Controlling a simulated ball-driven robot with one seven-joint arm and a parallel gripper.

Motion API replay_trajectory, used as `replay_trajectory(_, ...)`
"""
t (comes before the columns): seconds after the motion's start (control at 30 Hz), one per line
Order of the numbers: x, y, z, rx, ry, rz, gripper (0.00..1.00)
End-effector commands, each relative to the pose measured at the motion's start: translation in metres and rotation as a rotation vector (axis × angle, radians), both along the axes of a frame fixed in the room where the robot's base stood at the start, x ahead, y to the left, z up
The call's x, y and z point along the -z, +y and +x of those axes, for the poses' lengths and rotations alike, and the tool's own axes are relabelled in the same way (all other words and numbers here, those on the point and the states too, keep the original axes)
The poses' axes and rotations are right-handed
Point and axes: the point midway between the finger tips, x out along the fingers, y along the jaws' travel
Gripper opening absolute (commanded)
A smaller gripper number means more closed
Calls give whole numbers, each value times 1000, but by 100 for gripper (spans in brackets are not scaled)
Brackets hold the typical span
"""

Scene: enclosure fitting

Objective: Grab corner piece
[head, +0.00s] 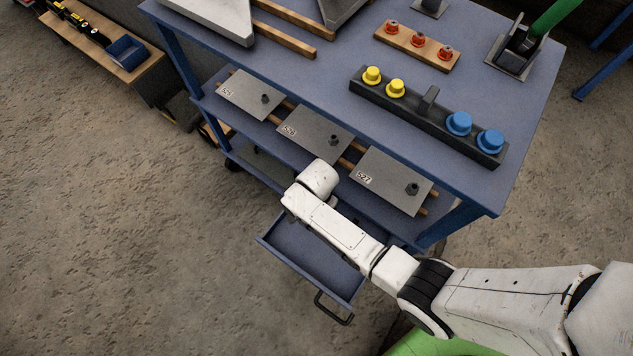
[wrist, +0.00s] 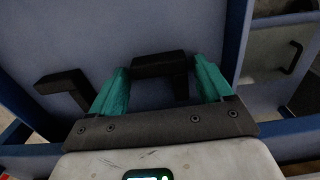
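In the wrist view, two dark angular pieces, which look like the corner pieces, lie on a blue-grey surface that appears to be the drawer floor. One corner piece (wrist: 160,66) is between the teal fingertips of my gripper (wrist: 161,72). The fingers are apart, with a gap visible on each side near the tips; I cannot tell if either touches it. The other corner piece (wrist: 62,85) lies left of the left finger. In the head view, my arm reaches over the open drawer (head: 347,287) and hides my gripper and the pieces.
The drawer's black handle (head: 333,311) faces the open floor. Above the drawer, a shelf holds numbered grey plates (head: 394,180). The blue workbench top (head: 335,75) carries a black bar (head: 428,113) with yellow and blue knobs. Open concrete floor (head: 150,240) lies left.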

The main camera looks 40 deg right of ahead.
Motion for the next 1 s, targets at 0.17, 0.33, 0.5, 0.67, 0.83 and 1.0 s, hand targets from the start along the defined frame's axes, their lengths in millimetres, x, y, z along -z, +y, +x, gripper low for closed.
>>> replay_trajectory(0.17, 0, 0, 0, 0, 0, 0, 62)
replay_trajectory(0.33, 0, 0, 0, 0, 0, 0, 46)
replay_trajectory(0.5, 0, 0, 0, 0, 0, 0, 34)
replay_trajectory(0.67, 0, 0, 0, 0, 0, 0, 34)
replay_trajectory(0.83, -6, 0, 0, 0, 0, 0, 34)
replay_trajectory(1.0, -25, 0, 0, 0, -1, 0, 34)
